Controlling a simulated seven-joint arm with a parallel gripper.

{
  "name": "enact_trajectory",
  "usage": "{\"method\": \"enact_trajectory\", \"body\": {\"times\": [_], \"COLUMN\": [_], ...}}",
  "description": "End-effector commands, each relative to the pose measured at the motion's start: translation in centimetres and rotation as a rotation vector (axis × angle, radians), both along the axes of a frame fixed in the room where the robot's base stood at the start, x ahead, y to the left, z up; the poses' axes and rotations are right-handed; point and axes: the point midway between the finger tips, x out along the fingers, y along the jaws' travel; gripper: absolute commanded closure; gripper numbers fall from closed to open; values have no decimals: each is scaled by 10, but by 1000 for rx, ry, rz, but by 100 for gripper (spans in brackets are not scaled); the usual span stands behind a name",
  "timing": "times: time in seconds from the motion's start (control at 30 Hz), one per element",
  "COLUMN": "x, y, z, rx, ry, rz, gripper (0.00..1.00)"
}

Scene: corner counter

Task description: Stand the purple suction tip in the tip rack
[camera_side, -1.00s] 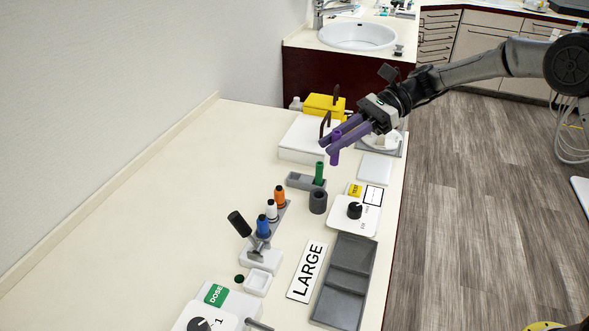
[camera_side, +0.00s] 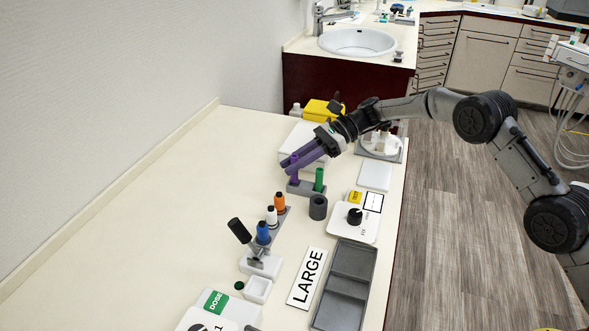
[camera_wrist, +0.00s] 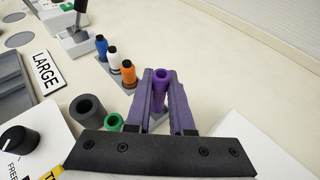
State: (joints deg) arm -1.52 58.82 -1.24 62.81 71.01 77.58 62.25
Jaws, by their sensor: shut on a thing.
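The purple suction tip (camera_side: 294,177) is upright between the fingers of my gripper (camera_side: 291,163), which is shut on it. In the wrist view the tip's round open top (camera_wrist: 163,75) shows between the two purple fingers. The grey tip rack (camera_side: 308,188) lies below, with a green tip (camera_side: 319,178) standing in its right part. The purple tip's lower end is over the rack's left part. I cannot tell whether it is in a hole or just above it; the fingers hide part of it.
A dark grey ring (camera_side: 318,207) stands just in front of the rack. A row of orange, white and blue bottles (camera_side: 271,216) stands to the front left. A white dial box (camera_side: 352,222) is at the right. Counter to the left is clear.

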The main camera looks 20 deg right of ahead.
Motion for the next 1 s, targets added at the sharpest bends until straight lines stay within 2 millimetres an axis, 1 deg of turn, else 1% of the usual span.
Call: {"method": "enact_trajectory", "body": {"times": [0.03,0.13,0.53,0.57,0.6,0.87,1.0], "x": [0,0,0,0,0,0,0], "y": [0,0,0,0,0,0,-3], "z": [-10,-19,-24,-23,-23,-23,-18], "rx": [0,0,0,0,0,0,0], "ry": [5,2,1,1,1,1,1], "rz": [-1,-1,0,0,0,0,-1], "gripper": [100,100,100,74,67,67,67]}}
